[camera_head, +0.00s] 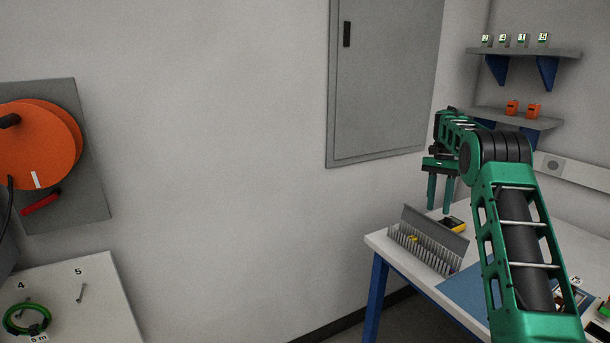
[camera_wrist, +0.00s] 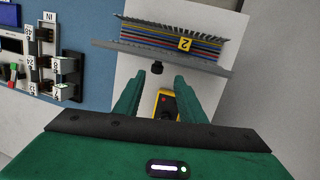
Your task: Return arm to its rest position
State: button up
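My arm is green and black and reaches out over a white workbench (camera_head: 377,243) at the right of the head view. My gripper (camera_head: 440,205) points down above the bench's far end. In the wrist view its two green fingers (camera_wrist: 155,90) stand apart with nothing held between them. A yellow and black device (camera_head: 453,224) lies on the bench below the gripper. It also shows between and beyond the fingers in the wrist view (camera_wrist: 167,104).
A grey slotted rack (camera_head: 432,238) with a yellow tag stands on the bench by a blue mat (camera_head: 460,291). Wall shelves (camera_head: 525,53) hold small items. A grey wall cabinet (camera_head: 385,80) is behind. A white table (camera_head: 95,300) and an orange reel (camera_head: 38,145) are at left.

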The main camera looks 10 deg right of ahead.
jog(key=s+a+r+n, duration=0.15)
jog(key=s+r, duration=0.25)
jog(key=s, duration=0.4)
jog(key=s+a+r+n+t+h, duration=0.1)
jog(key=s+a+r, duration=0.15)
jog(key=s, duration=0.65)
jog(key=s+a+r+n, duration=0.1)
jog(key=s+r, duration=0.3)
jog(key=s, duration=0.4)
jog(key=s+a+f+n, duration=0.1)
jog(key=s+a+f, duration=0.2)
jog(key=s, duration=0.5)
jog(key=s+a+f+n+t, duration=0.1)
jog(key=s+a+f, duration=0.2)
jog(key=s, duration=0.6)
jog(key=s+a+f+n, duration=0.1)
jog(key=s+a+f, duration=0.2)
jog(key=s, duration=0.6)
jog(key=shift+a+t, duration=0.3)
jog(key=shift+t, duration=0.1)
jog(key=shift+f, duration=0.1)
jog(key=shift+w+f, duration=0.25)
jog(key=shift+w, duration=0.3)
